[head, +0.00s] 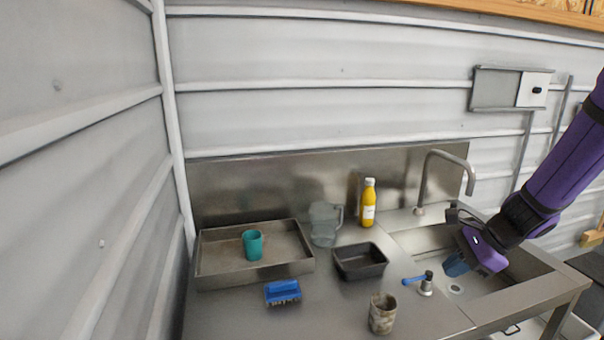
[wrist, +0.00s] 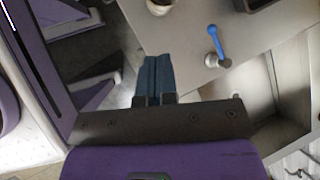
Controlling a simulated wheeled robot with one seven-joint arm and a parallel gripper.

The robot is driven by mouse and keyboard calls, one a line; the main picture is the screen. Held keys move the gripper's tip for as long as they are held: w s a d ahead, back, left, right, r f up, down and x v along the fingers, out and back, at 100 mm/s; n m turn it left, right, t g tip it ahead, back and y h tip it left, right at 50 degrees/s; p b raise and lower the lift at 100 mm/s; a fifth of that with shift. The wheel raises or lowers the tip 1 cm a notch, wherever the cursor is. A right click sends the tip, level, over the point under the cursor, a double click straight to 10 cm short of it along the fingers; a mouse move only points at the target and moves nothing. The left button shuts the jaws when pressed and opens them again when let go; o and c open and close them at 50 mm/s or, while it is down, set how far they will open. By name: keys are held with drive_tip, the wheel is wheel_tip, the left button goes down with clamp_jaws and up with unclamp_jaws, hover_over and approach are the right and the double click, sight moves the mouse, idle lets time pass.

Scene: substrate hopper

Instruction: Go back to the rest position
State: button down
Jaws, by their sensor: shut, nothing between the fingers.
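My gripper (head: 457,266) is at the right in the head view, over the sink basin. Its blue fingers are pressed together with nothing between them, and they also show shut in the wrist view (wrist: 157,75). My purple arm reaches in from the right edge. In the wrist view the fingers point toward the counter's edge, near a blue-handled valve.
A faucet (head: 424,180) rises behind the sink (head: 490,297).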

drive_tip(key=s+a+r+n+t+h, duration=0.2)
drive_tip(key=s+r+n+h, duration=0.4)
drive_tip(key=s+r+n, duration=1.2)
drive_tip(key=shift+s+a+r+t, duration=0.35)
drive_tip(key=shift+s+r, duration=0.75)
drive_tip(key=shift+r, duration=0.35)
